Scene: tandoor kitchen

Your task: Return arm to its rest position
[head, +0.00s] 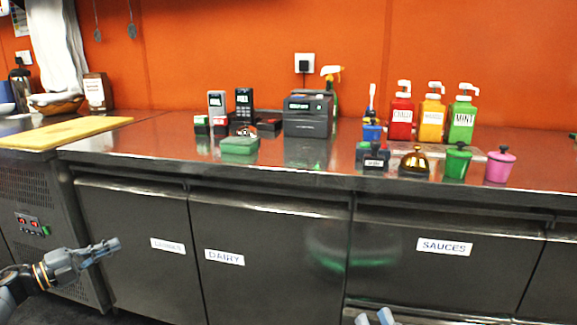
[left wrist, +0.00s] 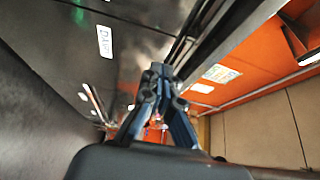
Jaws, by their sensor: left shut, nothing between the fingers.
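My left gripper (head: 112,245) is at the lower left of the head view, in front of the dark cabinet doors and below the counter edge. It is shut and empty; its closed fingers also show in the left wrist view (left wrist: 158,75). At the bottom edge of the head view, two pale fingertips of my right gripper (head: 374,318) just show, with a gap between them. The rest of the right gripper and arm is out of frame.
The steel counter (head: 310,165) runs across the view, with a card printer (head: 308,114), a green box (head: 240,145), sauce pumps (head: 432,118) and a brass bell (head: 414,162) on it. A yellow board (head: 65,132) lies at left. Cabinet doors (head: 270,260) stand below.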

